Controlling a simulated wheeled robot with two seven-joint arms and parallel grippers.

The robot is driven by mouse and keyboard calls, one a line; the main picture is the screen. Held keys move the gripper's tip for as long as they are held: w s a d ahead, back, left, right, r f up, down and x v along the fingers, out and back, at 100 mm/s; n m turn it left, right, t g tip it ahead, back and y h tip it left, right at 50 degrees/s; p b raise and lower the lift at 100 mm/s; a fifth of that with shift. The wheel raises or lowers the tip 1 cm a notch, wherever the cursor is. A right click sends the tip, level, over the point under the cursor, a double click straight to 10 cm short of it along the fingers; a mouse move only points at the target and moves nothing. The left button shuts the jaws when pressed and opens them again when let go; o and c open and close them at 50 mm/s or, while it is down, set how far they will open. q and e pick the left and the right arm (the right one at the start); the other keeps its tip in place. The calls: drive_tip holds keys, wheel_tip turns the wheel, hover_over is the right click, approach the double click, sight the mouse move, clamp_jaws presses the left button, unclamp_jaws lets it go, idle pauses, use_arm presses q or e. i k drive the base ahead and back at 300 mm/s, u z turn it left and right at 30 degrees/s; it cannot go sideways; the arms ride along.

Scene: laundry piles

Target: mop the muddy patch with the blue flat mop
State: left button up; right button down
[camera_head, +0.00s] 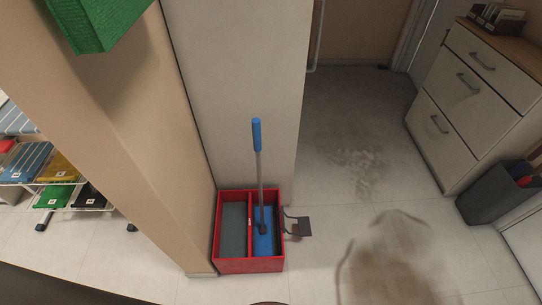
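The blue flat mop (258,165) stands nearly upright, with a blue grip on top and a grey pole. Its blue head (264,240) is down in the right compartment of a red two-part box (250,266) on the floor. A brown, uneven muddy patch (385,270) lies on the pale tiles to the right of the box, near the lower edge of the view. Neither of my grippers shows, and nothing is seen holding the mop.
A grey smudge (358,172) marks the floor farther back. The box stands against a wall end (240,90). A drawer cabinet (470,110) and a dark grey bin (495,195) line the right side. A low rack (65,175) with folded cloths stands left. Floor between box and bin is otherwise open.

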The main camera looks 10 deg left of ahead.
sight(263, 245)
drive_tip(key=z, duration=1.95)
drive_tip(key=k, duration=1)
drive_tip(key=u, duration=0.45)
